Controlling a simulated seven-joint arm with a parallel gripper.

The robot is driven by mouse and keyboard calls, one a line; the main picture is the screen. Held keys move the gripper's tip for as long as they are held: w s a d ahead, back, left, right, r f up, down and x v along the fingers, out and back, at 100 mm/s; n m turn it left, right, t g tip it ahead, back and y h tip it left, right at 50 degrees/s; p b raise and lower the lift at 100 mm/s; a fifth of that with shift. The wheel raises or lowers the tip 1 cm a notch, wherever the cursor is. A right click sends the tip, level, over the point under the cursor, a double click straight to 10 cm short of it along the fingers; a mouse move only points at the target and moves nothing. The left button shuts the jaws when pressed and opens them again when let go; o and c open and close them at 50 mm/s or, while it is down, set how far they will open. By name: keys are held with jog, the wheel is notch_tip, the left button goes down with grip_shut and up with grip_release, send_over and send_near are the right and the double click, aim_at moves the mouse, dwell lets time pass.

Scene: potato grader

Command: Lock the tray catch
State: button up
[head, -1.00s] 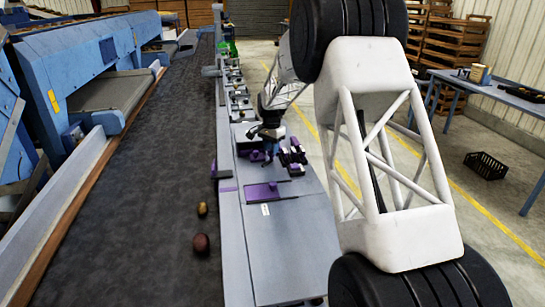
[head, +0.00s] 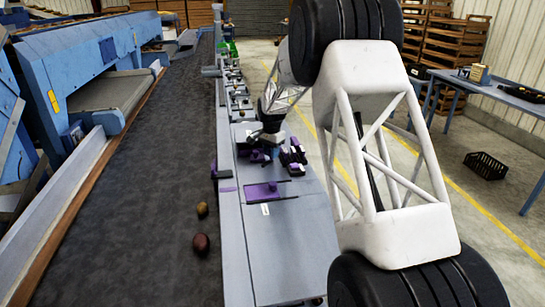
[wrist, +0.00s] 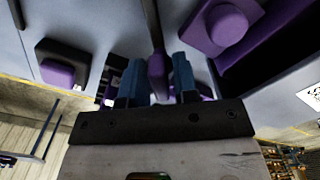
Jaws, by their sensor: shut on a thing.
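My gripper (wrist: 158,80) has its two blue fingers closed on a narrow purple grip (wrist: 157,66) at the end of a thin dark bar (wrist: 152,22). This looks like the tray catch, though its locked or unlocked state cannot be told. In the head view my gripper (head: 263,152) is low over the grey bench, and its fingertips are hard to make out. A purple piece with a round knob (wrist: 222,25) is at upper right in the wrist view.
Several black-and-purple blocks (head: 294,155) stand close right of my gripper. Left of the bench (head: 280,245) runs a dark belt (head: 150,200) with two potatoes, one yellowish (head: 202,209) and one reddish (head: 201,243). The bench's near part is clear.

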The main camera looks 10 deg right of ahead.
jog(key=m, duration=0.4)
jog(key=shift+m, duration=2.2)
jog(key=o, duration=0.3)
jog(key=shift+r, duration=2.5)
